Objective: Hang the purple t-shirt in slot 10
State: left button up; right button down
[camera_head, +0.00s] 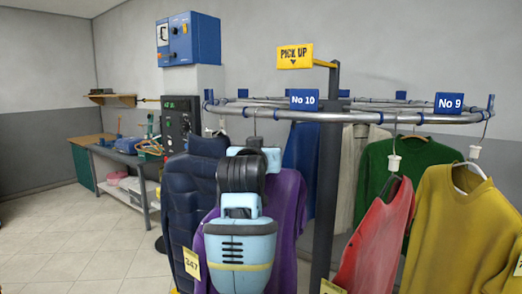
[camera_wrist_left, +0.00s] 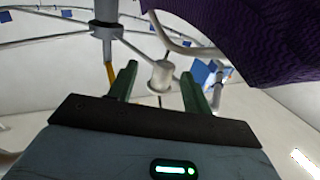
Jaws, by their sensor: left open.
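The purple t-shirt (camera_head: 286,206) hangs from the round rail behind my left arm, which hides its middle. A thin hook shows on the rail above it, left of the blue No 10 sign (camera_head: 304,100). In the left wrist view, the dark purple cloth (camera_wrist_left: 265,35) fills the upper right. My left gripper (camera_wrist_left: 159,76) is open there, its green fingers on either side of a white cylindrical hanger grip (camera_wrist_left: 160,77). I cannot tell whether they touch it. In the head view the fingers are hidden behind the arm. My right gripper is not in view.
The rail (camera_head: 380,117) carries a red garment (camera_head: 376,240), a yellow sweater (camera_head: 462,235) and a green one (camera_head: 425,160) at right. A dark padded jacket (camera_head: 190,200) is close on the left. A dark post (camera_head: 326,190) stands right of the purple shirt. Floor at far left is clear.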

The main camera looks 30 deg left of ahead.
pick_arm(q)
jog(key=v, duration=0.7)
jog(key=shift+s+d, duration=0.15)
jog(key=shift+s, duration=0.25)
